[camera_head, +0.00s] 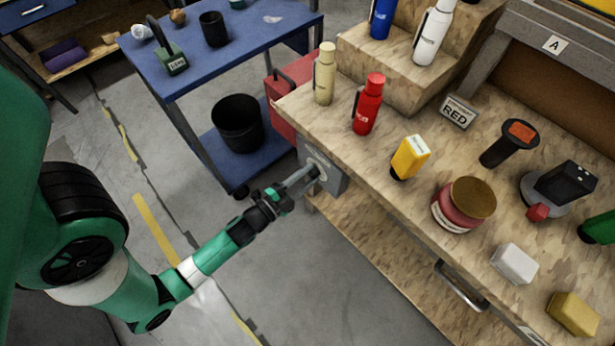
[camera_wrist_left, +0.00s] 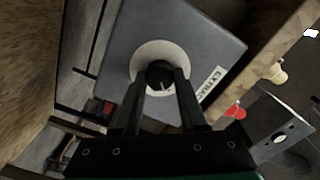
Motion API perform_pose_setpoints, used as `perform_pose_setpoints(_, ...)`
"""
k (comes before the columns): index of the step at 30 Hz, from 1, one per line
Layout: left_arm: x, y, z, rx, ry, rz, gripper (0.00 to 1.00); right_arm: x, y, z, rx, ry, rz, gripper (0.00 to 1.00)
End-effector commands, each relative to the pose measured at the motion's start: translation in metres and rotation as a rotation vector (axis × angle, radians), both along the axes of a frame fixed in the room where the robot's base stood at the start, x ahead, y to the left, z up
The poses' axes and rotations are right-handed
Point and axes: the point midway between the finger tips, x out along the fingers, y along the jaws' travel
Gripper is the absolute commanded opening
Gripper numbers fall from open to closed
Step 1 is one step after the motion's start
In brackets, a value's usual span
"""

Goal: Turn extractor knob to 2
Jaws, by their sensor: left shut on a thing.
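The extractor box (camera_head: 338,176) is a grey unit fixed at the left end of the workbench, below its top. In the left wrist view, the grey box face (camera_wrist_left: 200,42) carries a label reading "EXTRAC", partly hidden. A black knob (camera_wrist_left: 161,75) with a light pointer line sits in a pale round dial (camera_wrist_left: 143,60). My left gripper (camera_head: 312,174) reaches the dial, and its fingers (camera_wrist_left: 160,90) are shut on the knob from both sides. The numbers on the dial are not readable. My right gripper is not in view.
The wooden workbench (camera_head: 385,190) holds a cream bottle (camera_head: 324,78), a red bottle (camera_head: 368,106), a yellow container (camera_head: 410,157) and a red jar (camera_head: 463,206) above the box. A blue cart (camera_head: 190,90) with a black bin (camera_head: 238,123) stands left. Floor around my left arm is clear.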

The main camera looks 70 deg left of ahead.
Motion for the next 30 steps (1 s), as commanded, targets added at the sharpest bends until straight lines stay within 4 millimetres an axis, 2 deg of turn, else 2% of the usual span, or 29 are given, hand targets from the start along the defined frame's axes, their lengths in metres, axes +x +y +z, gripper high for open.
perform_pose_setpoints(15, 0.000, 0.000, -0.001, 0.409, 0.188, 0.000, 0.00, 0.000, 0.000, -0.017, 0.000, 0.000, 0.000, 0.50)
perform_pose_setpoints(30, 0.000, 0.000, -0.001, 0.573, 0.266, 0.000, 0.00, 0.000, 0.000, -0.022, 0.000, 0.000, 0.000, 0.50)
